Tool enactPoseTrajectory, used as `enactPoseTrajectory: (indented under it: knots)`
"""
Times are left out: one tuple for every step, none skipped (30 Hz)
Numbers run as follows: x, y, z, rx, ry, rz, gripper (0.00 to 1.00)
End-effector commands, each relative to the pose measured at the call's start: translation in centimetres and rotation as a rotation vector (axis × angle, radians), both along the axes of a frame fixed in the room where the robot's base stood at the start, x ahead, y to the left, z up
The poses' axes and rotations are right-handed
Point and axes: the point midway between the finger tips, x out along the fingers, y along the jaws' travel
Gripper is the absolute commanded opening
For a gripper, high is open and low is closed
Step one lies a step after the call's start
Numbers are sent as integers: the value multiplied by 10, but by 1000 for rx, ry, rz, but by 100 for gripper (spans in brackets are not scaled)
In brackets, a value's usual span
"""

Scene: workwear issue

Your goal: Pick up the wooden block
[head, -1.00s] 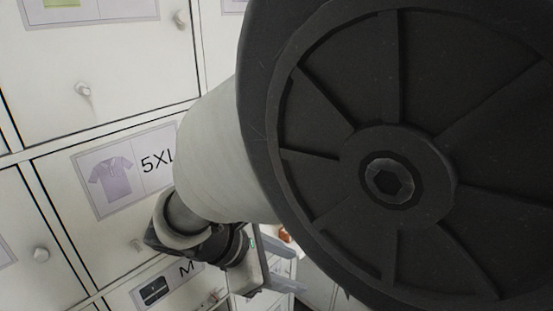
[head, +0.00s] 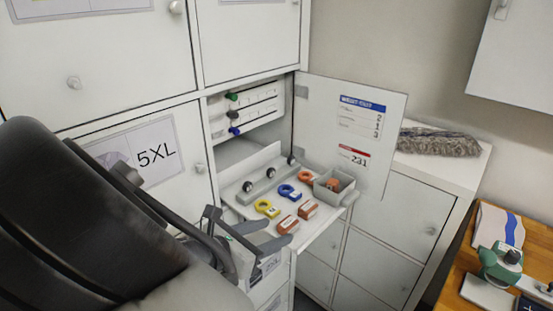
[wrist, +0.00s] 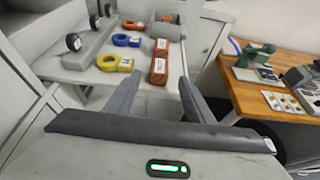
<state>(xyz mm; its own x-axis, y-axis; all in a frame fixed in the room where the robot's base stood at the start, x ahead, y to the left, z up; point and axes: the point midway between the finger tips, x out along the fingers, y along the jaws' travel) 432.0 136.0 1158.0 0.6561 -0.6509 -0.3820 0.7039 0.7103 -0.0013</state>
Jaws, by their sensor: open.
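Two reddish-brown blocks lie on the pull-out shelf; I take them as wooden. The nearer block (head: 287,225) also shows in the wrist view (wrist: 158,71), and the farther block (head: 308,209) lies just behind it (wrist: 161,48). Both have a pale mark on top. My gripper (head: 281,231) is open and empty, in front of the shelf edge. In the wrist view its fingers (wrist: 161,77) point toward the nearer block, which appears between and beyond the fingertips.
The shelf (head: 326,222) also holds a yellow ring piece (head: 267,208), a blue one (head: 289,192), an orange one (head: 306,176), a grey bin (head: 333,189) and a rail with black knobs. An open door (head: 349,131) stands behind. A wooden bench (wrist: 262,95) is at right.

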Motion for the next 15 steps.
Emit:
enactPoseTrajectory:
  knots:
    - [3,-4,-2,-1,-1,-2,48]
    - [5,-5,-3,0,0,-2,48]
    - [6,-6,-3,0,0,-2,48]
    - [7,-7,-4,0,0,-1,48]
    - [8,-8,-5,1,-1,-2,48]
    - [10,-10,-7,1,-1,-2,48]
    - [12,-12,-9,1,-1,-2,48]
    - [15,-15,-11,2,-2,-2,48]
    - [20,-19,-13,2,-2,-3,48]
    - [23,-22,-15,3,-3,-4,48]
    - [27,-25,-16,3,-2,-4,48]
    - [32,-29,-17,2,-2,-3,48]
    - [34,-32,-19,2,-2,-3,48]
    - [37,-34,-20,2,-1,-2,48]
    - [40,-37,-21,2,-1,-2,48]
